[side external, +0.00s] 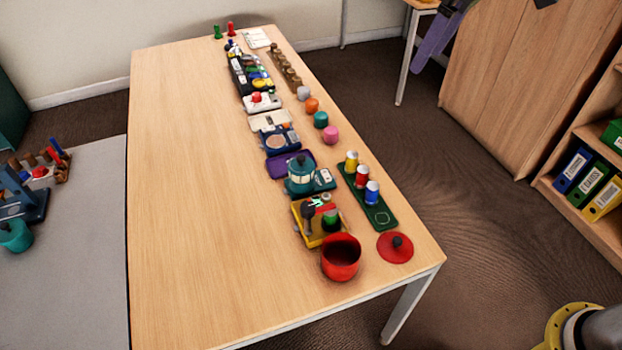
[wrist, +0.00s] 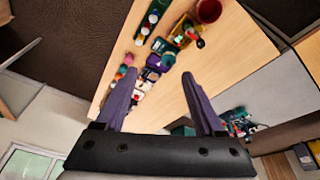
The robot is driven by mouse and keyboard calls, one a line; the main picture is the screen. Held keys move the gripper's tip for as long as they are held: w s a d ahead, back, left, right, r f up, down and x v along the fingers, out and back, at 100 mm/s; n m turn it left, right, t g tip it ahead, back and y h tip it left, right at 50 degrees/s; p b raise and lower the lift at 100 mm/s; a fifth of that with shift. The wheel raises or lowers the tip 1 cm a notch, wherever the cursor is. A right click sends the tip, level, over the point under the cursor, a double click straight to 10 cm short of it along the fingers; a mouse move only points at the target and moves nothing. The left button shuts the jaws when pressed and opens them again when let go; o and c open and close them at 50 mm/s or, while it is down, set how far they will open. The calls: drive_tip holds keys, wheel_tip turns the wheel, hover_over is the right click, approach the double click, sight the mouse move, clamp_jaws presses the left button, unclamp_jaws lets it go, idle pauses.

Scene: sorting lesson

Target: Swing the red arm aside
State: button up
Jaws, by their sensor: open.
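A small yellow unit (side external: 312,236) stands near the table's right front end. On it I see a red piece (side external: 328,208) that looks like the red arm, with a green cylinder, a black knob and a small green part around it. The yellow unit also shows in the wrist view (wrist: 178,40), too small there to make out the arm's pose. My gripper (wrist: 159,74) has two purple fingers spread wide with nothing between them. It is high and well apart from the unit. In the side view, only what looks like one purple finger shows at the top right.
A red pot (side external: 341,262) stands close in front of the unit, with a red lid (side external: 395,247) beside it. A green tray (side external: 378,213) with cans and a teal lantern-like item (side external: 301,175) crowd it behind. The table's left half (side external: 180,200) is clear.

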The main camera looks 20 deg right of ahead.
drive_tip(key=w+a+f+n, duration=0.1)
drive_tip(key=w+a+f, duration=0.35)
drive_tip(key=a, duration=0.25)
drive_tip(key=n+g+h, duration=0.1)
drive_tip(key=n+g, duration=0.1)
drive_tip(key=g, duration=0.1)
hover_over(308, 206)
wheel_tip(308, 206, down, 16)
wheel_tip(308, 206, down, 13)
drive_tip(key=shift+r, duration=0.1)
clamp_jaws()
